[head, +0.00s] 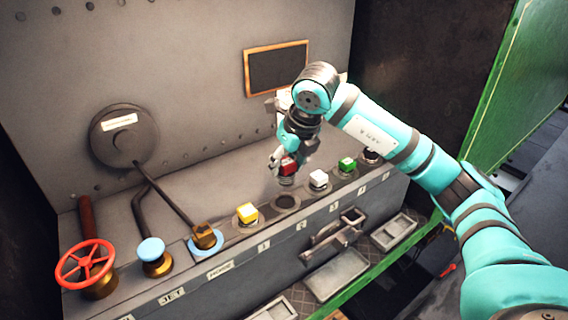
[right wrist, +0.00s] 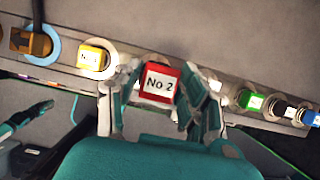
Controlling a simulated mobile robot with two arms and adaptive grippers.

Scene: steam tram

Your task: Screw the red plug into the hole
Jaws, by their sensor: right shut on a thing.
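The red plug (head: 289,167) is a square-headed block with a white label reading "No 2" in the right wrist view (right wrist: 160,83). My right gripper (head: 284,162) is shut on it, with a finger on either side in the right wrist view (right wrist: 160,95). The plug's lower end points down, a little above the dark round hole (head: 286,202) in the ledge, apart from it. In the right wrist view the plug and fingers hide the hole. A teal and black part at the left of that view looks like my left gripper (right wrist: 38,109); its fingers are unclear.
A yellow plug (head: 247,212) sits left of the hole; a white plug (head: 318,178) and a green plug (head: 346,164) sit right. Further left are a brass fitting with a lever (head: 204,236), a blue-topped knob (head: 152,250) and a red handwheel (head: 85,266). A wall rises behind.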

